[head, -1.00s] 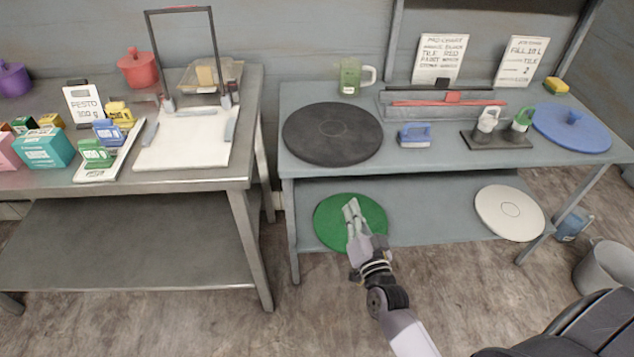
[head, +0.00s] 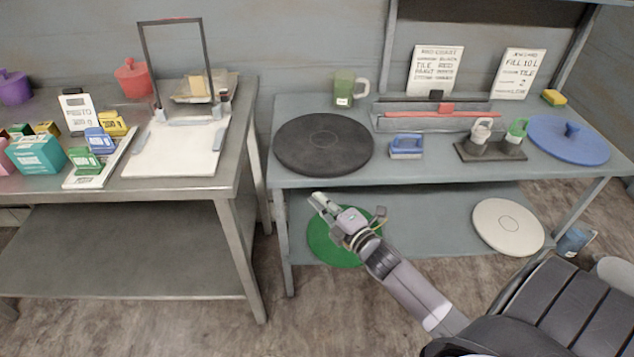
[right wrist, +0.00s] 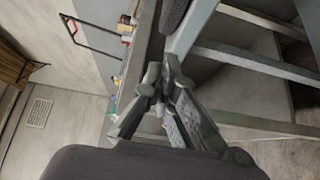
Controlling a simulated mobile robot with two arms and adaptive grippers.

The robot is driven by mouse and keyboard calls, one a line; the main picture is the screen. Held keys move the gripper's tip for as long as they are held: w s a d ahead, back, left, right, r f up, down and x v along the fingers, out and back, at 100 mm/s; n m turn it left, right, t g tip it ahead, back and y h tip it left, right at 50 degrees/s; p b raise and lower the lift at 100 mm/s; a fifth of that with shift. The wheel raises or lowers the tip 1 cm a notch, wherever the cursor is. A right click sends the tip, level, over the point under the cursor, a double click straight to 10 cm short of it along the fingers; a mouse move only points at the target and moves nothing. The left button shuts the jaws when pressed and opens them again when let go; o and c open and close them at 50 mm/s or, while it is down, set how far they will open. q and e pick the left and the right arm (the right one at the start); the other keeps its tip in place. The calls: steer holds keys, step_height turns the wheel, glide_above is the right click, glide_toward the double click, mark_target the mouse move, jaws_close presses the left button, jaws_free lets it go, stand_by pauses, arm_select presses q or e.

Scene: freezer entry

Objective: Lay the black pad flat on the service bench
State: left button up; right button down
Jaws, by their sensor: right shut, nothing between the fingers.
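The black pad (head: 324,144) is a round dark disc lying flat on the left end of the grey-blue service bench (head: 430,172). Its front left edge is close to the bench's edge. My right gripper (head: 319,199) is shut and empty, apart from the pad. In the head view it appears below the pad and in front of the green pad, with fingers pointing up and left. In the right wrist view its closed fingers (right wrist: 165,78) show near the bench edge, with part of a dark rounded thing above. My left gripper is not in view.
A green pad (head: 330,245) and a white pad (head: 508,227) lie on the lower shelf. A blue-handled brush (head: 407,146), a blue disc (head: 568,138) and a green mug (head: 344,92) stand on the bench. A metal table (head: 232,180) stands left across a narrow gap.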

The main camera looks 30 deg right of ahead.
mark_target(316, 174)
steer(key=w+d, duration=0.1)
steer(key=w, duration=0.2)
steer(key=w+d, duration=0.1)
steer(key=w, duration=0.1)
steer(key=shift+w+d+p, duration=0.15)
steer(key=shift+d+p, duration=0.15)
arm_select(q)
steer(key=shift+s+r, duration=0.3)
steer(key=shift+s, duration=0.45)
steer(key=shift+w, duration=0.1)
arm_select(e)
steer(key=shift+w+d+f+b, duration=0.1)
steer(key=shift+w+d+b, duration=0.65)
steer(key=shift+w+d, duration=0.3)
steer(key=shift+w, duration=0.1)
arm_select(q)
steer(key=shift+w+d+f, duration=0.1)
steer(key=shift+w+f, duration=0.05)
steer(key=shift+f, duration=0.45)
arm_select(e)
steer(key=shift+a, duration=0.1)
